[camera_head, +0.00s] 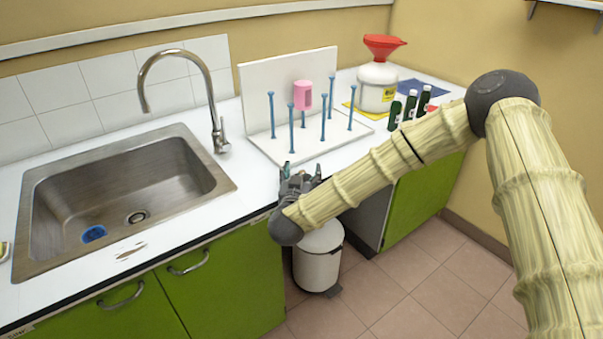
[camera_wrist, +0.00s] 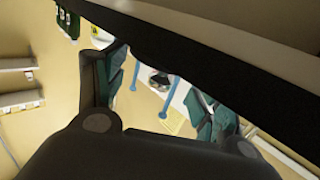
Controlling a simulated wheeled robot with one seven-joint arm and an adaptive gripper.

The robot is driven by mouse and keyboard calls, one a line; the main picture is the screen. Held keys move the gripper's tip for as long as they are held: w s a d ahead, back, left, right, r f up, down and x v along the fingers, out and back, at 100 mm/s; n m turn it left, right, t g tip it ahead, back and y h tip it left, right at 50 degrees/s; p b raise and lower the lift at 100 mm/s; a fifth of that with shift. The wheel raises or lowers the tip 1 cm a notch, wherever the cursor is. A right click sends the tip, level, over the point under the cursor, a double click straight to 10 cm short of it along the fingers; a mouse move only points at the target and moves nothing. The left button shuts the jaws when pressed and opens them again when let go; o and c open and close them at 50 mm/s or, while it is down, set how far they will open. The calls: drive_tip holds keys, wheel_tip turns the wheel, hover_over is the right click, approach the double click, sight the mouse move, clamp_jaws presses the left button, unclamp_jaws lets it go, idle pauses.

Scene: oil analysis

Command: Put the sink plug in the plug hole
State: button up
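The blue sink plug (camera_head: 94,234) lies on the floor of the steel sink, near its front left. The round plug hole (camera_head: 137,217) is to the right of the plug, apart from it and uncovered. My gripper (camera_head: 301,173) is outside the sink, to its right, by the counter's front edge near the peg rack. Its two fingers stand apart in the wrist view (camera_wrist: 160,80) with nothing held between them. Neither the plug nor the hole shows in the wrist view.
The sink (camera_head: 70,185) has a raised rim and a tall curved tap (camera_head: 213,100) at its back right. A white rack (camera_head: 325,138) with blue pegs and a pink cup stands right of the tap. A white container (camera_head: 376,90) and dark bottles (camera_head: 409,108) stand farther right.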

idle(0.3)
drive_tip(key=shift+r, duration=0.2)
drive_tip(key=s+a+b, duration=0.1)
drive_tip(key=s, duration=1.1)
drive_tip(key=shift+a+r, duration=0.25)
drive_tip(key=shift+a, duration=0.15)
